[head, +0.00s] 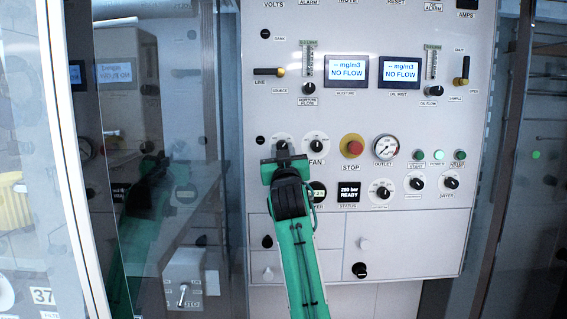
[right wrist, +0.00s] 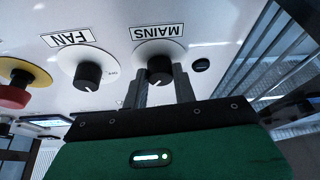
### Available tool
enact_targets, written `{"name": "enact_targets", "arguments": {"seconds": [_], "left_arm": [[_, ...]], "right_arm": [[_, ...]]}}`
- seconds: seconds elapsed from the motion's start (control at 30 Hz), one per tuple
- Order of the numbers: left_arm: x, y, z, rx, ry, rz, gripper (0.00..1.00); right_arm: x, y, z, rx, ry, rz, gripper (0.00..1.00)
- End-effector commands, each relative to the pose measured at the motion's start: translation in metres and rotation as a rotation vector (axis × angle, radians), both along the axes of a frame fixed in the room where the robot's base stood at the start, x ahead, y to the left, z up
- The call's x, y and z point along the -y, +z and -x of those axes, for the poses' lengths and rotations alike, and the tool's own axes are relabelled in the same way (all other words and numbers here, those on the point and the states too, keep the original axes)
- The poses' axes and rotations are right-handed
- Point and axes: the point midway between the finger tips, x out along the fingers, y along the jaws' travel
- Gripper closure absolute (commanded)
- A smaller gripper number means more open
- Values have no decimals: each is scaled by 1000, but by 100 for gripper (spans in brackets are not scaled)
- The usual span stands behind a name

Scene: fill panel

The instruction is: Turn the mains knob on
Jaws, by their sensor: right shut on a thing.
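The mains knob (right wrist: 159,68) is a black round knob on a white disc, under an upside-down MAINS label (right wrist: 157,31) in the right wrist view. In the head view the knob's white disc (head: 281,142) shows just above my right gripper (head: 283,156), which hides its label. My right gripper (right wrist: 166,88) is shut on the mains knob, with its fingers on either side. The fingers partly cover the knob, so its exact pointer direction is hard to tell. My left gripper is not in view.
The fan knob (head: 316,146) is close beside the mains knob, then the red stop button (head: 352,146) and the outlet gauge (head: 385,148). Two displays (head: 398,72) read NO FLOW. A status display (head: 349,192) reads 250 bar READY. A glass pane (head: 170,120) stands at left.

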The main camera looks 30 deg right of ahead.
Motion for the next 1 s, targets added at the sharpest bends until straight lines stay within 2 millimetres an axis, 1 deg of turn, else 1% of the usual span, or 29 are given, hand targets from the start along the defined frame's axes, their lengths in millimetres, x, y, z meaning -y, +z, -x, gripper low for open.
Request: {"name": "enact_targets", "arguments": {"seconds": [0.03, 0.13, 0.23, 0.37, 0.5, 0.63, 0.83, 0.87, 0.93, 0.97, 1.0], "left_arm": [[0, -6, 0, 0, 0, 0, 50], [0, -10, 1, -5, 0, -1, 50], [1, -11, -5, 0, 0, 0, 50], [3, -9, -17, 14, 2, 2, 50], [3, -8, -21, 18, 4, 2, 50], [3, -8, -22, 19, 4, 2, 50], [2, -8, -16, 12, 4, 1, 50], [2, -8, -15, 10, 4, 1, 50], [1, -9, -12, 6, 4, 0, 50], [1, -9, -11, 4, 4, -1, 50], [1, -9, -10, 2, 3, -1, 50]], "right_arm": [[-2, -4, -1, 8, 3, -26, 95], [-2, -4, -1, 27, 3, -65, 95], [-2, -3, -1, 39, 2, -92, 95], [-2, -2, -1, 51, 1, -112, 95], [-2, -1, -1, 56, 0, -122, 95], [-2, -1, -1, 57, 0, -122, 95], [-1, 0, -1, 58, 1, -122, 95], [-1, 0, -1, 58, 1, -122, 69], [-1, 0, -1, 58, 1, -122, 55], [-1, 0, -1, 57, 0, -121, 51], [-1, 0, -1, 57, 0, -121, 51]]}}
